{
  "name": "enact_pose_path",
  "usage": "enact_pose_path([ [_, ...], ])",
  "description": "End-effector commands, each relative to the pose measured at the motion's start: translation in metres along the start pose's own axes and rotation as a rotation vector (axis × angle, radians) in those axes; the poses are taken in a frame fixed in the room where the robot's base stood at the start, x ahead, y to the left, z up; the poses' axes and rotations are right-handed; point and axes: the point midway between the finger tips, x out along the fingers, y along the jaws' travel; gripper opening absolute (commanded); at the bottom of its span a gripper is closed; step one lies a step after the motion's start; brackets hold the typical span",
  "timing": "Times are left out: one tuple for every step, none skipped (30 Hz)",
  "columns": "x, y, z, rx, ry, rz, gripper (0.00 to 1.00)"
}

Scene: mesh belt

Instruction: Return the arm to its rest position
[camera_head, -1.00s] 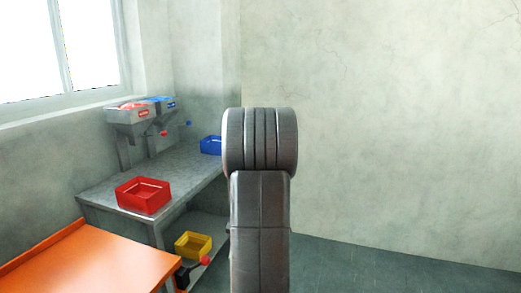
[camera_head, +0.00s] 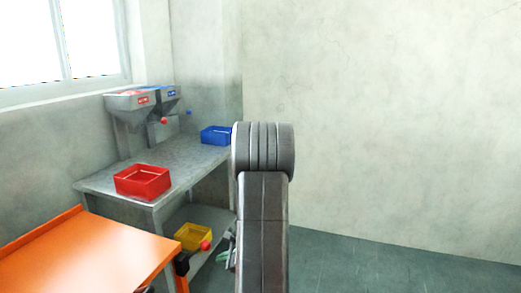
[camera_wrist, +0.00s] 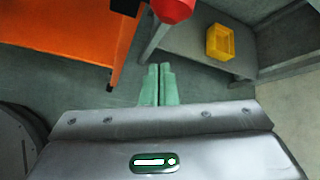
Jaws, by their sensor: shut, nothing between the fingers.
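My arm (camera_head: 263,210) stands upright in the middle of the head view. My gripper (camera_wrist: 160,68) shows in the wrist view as two green fingers pressed together, with nothing between them. It hangs over the grey floor, between the orange table and the grey workbench. In the head view only a small green part of it shows at the left edge of my arm; the rest is hidden behind the arm.
An orange table (camera_head: 90,255) is at lower left. A grey bench (camera_head: 95,183) holds a red bin (camera_head: 142,182) and a blue bin (camera_head: 215,136); a yellow bin (camera_head: 192,237) is on its lower shelf. A red knob (camera_wrist: 173,9) is just beyond my fingers. Floor right is clear.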

Motion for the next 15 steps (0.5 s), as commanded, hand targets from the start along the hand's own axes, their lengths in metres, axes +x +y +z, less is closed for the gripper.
enact_pose_path([
  [0.004,0.003,-0.005,0.004,-0.017,-0.012,0.0],
  [0.004,0.003,-0.006,0.005,-0.027,-0.019,0.0],
  [0.005,0.004,-0.007,0.006,-0.042,-0.029,0.0],
  [0.005,0.004,-0.007,0.007,-0.052,-0.036,0.0],
  [0.006,0.004,-0.008,0.007,-0.062,-0.044,0.0],
  [0.007,0.005,-0.008,0.007,-0.077,-0.054,0.0],
  [0.007,0.005,-0.009,0.008,-0.087,-0.063,0.0],
  [0.007,0.005,-0.01,0.008,-0.097,-0.071,0.0],
  [0.007,0.005,-0.011,0.009,-0.111,-0.083,0.0],
  [0.008,0.005,-0.011,0.008,-0.121,-0.092,0.0],
  [0.009,0.005,-0.012,0.009,-0.131,-0.098,0.0],
  [0.01,0.007,-0.013,0.012,-0.145,-0.103,0.0],
  [0.011,0.007,-0.015,0.014,-0.155,-0.108,0.0],
  [0.011,0.008,-0.016,0.015,-0.165,-0.113,0.0],
  [0.012,0.009,-0.018,0.017,-0.178,-0.12,0.0],
])
